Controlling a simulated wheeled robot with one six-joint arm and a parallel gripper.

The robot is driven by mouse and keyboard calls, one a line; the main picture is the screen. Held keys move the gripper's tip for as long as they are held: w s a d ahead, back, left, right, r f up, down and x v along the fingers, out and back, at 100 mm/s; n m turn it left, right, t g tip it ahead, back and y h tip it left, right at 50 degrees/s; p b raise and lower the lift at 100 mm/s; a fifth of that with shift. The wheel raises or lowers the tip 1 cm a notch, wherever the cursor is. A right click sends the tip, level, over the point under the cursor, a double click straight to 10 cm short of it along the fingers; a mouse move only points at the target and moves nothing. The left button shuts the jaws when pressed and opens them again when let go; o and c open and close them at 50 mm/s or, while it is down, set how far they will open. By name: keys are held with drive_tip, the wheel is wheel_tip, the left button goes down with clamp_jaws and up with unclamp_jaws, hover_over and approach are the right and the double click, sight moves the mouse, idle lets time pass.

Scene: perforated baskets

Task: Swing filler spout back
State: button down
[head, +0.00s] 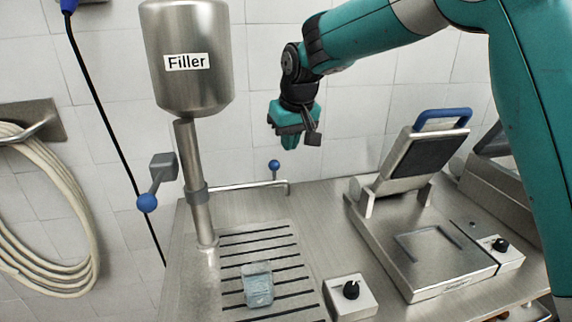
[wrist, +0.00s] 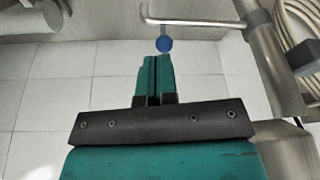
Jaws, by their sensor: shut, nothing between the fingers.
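The filler (head: 187,75) is a steel tank on a column (head: 198,195). Its thin metal spout (head: 235,185) sticks out to the right from the column, with a bent end. A blue ball knob (head: 274,165) stands on a short stem near that end. My gripper (head: 290,147) is shut and empty, above the knob in the head view and apart from it. In the wrist view the shut fingertips (wrist: 155,57) point toward the blue knob (wrist: 164,44), which appears just beyond them; the spout (wrist: 195,22) runs across the top. The exact gap is unclear.
A clear cup (head: 257,285) with bluish contents stands on the slotted drain grate (head: 232,240). A lever with a blue ball (head: 147,202) juts left from the column. A dial box (head: 350,294) and an open hinged press (head: 425,262) stand to the right. A coiled hose (head: 80,265) hangs left.

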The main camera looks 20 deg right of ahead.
drive_tip(key=shift+v, duration=1.5)
drive_tip(key=s+a+f+n+g+y+b, duration=0.1)
drive_tip(key=s+f+n, duration=0.1)
drive_tip(key=s, duration=1.5)
drive_tip(key=s+a+f+n+g+y+b, duration=0.1)
drive_tip(key=s+f+n+g+y, duration=0.1)
drive_tip(key=s, duration=1.5)
drive_tip(key=shift+f+n, duration=0.3)
drive_tip(key=shift+f, duration=0.5)
